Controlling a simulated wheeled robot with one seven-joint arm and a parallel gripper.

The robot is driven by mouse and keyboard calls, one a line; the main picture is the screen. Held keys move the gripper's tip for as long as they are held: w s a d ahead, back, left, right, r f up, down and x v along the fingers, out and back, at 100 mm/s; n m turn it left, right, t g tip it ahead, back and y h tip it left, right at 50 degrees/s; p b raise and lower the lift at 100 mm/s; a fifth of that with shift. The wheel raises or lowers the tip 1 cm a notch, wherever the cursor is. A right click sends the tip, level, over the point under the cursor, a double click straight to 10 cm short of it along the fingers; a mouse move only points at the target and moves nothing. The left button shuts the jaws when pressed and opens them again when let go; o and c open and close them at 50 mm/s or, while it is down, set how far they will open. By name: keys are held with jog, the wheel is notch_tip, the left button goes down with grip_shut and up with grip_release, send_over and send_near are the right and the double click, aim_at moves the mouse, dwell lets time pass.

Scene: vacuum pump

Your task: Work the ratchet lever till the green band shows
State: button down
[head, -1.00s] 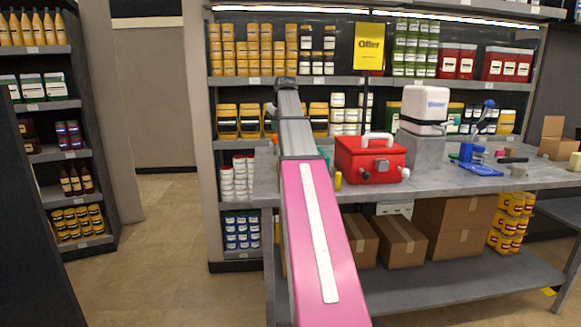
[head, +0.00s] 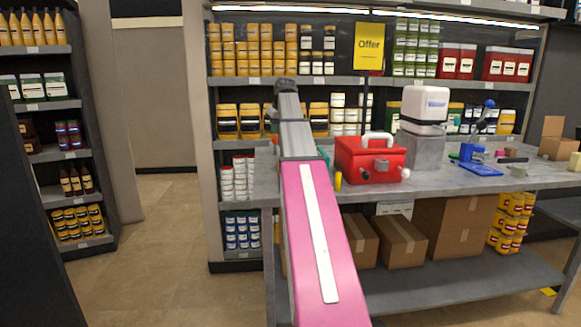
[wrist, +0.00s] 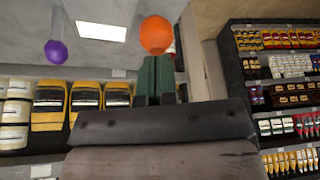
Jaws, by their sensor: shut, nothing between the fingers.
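In the wrist view an orange ball knob (wrist: 156,35) shows just beyond the tips of my gripper (wrist: 158,62). The dark green fingers are together with nothing between them. I cannot tell whether they touch the knob. A purple ball knob (wrist: 56,52) on a pale rod is at the upper left, apart from the fingers. I cannot tell which knob belongs to the ratchet lever. In the head view my pink and grey arm covers most of the bench's left end; only a teal edge (head: 323,154) shows beside it. No green band can be made out.
On the grey bench (head: 250,188) stand a red box (head: 352,160) with a white handle, a white container (head: 423,107) on a grey block, and a blue device (head: 478,165) with a lever. Stocked shelves rise behind. Cartons (head: 402,248) sit below. Floor at left is clear.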

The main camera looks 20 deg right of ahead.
aim_at(277, 143)
jog(key=shift+s+a+f, duration=0.1)
jog(key=shift+s+f, duration=0.15)
jog(key=shift+f, duration=0.4)
jog(key=shift+s+a+f, duration=0.1)
jog(key=shift+s+f, duration=0.2)
jog(key=shift+f, duration=0.4)
jog(key=shift+s+a+f, duration=0.1)
jog(key=shift+s+f, duration=0.15)
jog(key=shift+f, duration=0.4)
jog(key=shift+s+f, duration=0.15)
jog(key=shift+f, duration=0.45)
jog(key=shift+w+f, duration=0.2)
jog(key=shift+f, duration=0.35)
jog(key=shift+s+f, duration=0.25)
jog(key=shift+f, duration=0.1)
jog(key=shift+w+r, duration=0.1)
jog(key=shift+r, duration=1.45)
jog(key=shift+w+d+r, duration=0.1)
jog(key=shift+w+r, duration=0.1)
jog(key=shift+r, duration=1.15)
jog(key=shift+w+d+r, duration=0.1)
jog(key=shift+w+r, duration=0.1)
jog(key=shift+r, duration=1.1)
jog(key=shift+w+r, duration=0.2)
jog(key=shift+r, duration=1.15)
